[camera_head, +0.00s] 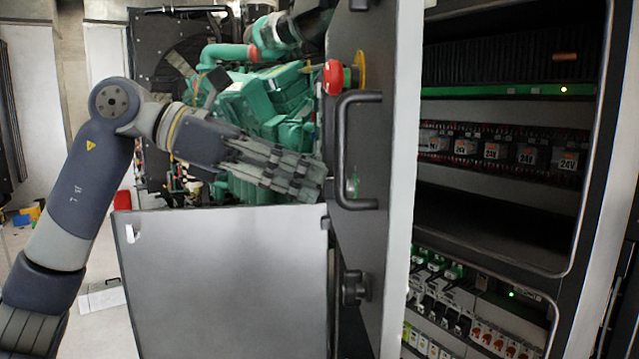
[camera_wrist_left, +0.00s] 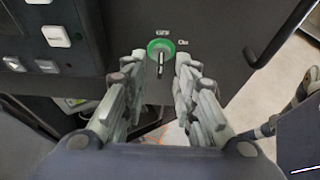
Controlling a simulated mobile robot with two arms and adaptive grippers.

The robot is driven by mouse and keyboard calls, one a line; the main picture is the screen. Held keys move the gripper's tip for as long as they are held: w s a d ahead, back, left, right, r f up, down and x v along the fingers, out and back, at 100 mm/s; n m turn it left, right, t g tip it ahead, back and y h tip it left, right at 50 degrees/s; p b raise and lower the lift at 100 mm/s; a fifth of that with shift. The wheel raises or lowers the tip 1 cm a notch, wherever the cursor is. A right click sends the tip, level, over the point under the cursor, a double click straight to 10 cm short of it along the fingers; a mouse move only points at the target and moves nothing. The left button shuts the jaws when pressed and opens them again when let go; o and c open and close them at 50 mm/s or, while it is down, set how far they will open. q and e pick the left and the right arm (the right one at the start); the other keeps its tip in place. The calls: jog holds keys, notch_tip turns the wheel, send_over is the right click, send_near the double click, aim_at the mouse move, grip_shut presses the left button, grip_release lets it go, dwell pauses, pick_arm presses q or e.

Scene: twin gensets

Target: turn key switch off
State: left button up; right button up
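The key switch (camera_wrist_left: 160,49) has a green ring and a key standing out of it, with small white labels above and to its upper right. Its green part also shows in the head view (camera_head: 352,187), behind the black door handle. My left gripper (camera_wrist_left: 157,68) is open, with one finger on each side of the key; I cannot tell whether either finger touches it. In the head view my left gripper (camera_head: 322,180) reaches from the left to the panel face beside the handle. My right gripper is not in view.
The black handle (camera_head: 342,150) stands out close to the fingertips. A red emergency stop button (camera_head: 336,77) is above and a black knob (camera_head: 353,287) below. A grey box panel (camera_head: 225,280) lies beneath the gripper. The open cabinet (camera_head: 500,215) is to the right.

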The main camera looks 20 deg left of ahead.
pick_arm(q)
jog(key=v, duration=0.9)
jog(key=shift+f, duration=0.1)
